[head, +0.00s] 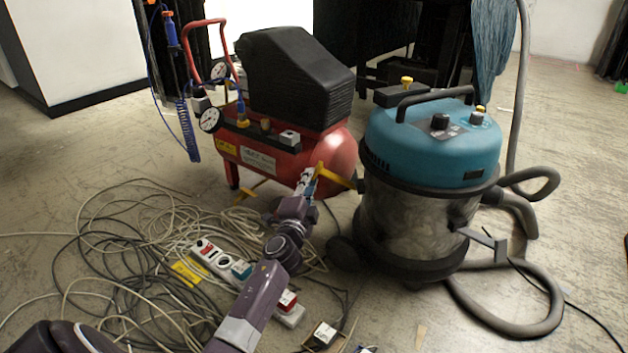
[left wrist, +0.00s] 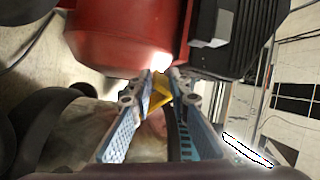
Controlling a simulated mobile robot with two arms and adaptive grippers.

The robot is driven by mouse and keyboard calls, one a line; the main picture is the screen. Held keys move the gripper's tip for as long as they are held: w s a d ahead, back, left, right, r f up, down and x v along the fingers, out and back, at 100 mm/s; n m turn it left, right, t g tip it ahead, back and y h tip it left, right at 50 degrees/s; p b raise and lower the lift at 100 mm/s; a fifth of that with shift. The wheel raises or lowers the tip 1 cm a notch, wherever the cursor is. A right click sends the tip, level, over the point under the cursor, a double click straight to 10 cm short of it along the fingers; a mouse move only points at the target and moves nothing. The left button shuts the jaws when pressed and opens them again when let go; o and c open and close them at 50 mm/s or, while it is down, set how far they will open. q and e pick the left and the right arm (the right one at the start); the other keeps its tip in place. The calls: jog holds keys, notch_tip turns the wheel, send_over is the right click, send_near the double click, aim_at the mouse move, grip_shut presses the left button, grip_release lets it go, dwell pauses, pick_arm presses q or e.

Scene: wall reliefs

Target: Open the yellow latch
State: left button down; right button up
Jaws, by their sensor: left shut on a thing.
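The yellow latch (head: 338,178) sticks out from the left side of the blue-topped vacuum cleaner (head: 432,142), just under its lid. My left gripper (head: 312,176) reaches up from below and is at the latch's outer end. In the left wrist view the two blue-grey fingers (left wrist: 160,78) are shut on the yellow latch (left wrist: 161,96), which shows between them. The fingers hide part of the latch, so its exact angle is hard to tell. My right gripper is not in view.
A red air compressor (head: 335,150) with a black cover stands close behind my left gripper. Tangled cables and a white power strip (head: 218,261) lie on the floor at left. The vacuum's grey hose (head: 520,327) curls at right. Open floor shows at far right.

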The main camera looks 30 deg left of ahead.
pick_arm(q)
jog(key=shift+w+d+f, duration=0.15)
jog(key=shift+d+f, duration=0.25)
jog(key=shift+f, duration=0.2)
jog(key=c, duration=2.1)
grip_release()
jog(key=shift+f, duration=0.1)
jog(key=shift+w+d, duration=0.1)
jog(key=shift+w, duration=0.05)
jog(key=shift+a+r, duration=0.2)
jog(key=shift+r, duration=2.45)
jog(key=shift+a+r, duration=0.2)
jog(key=shift+r, duration=2.4)
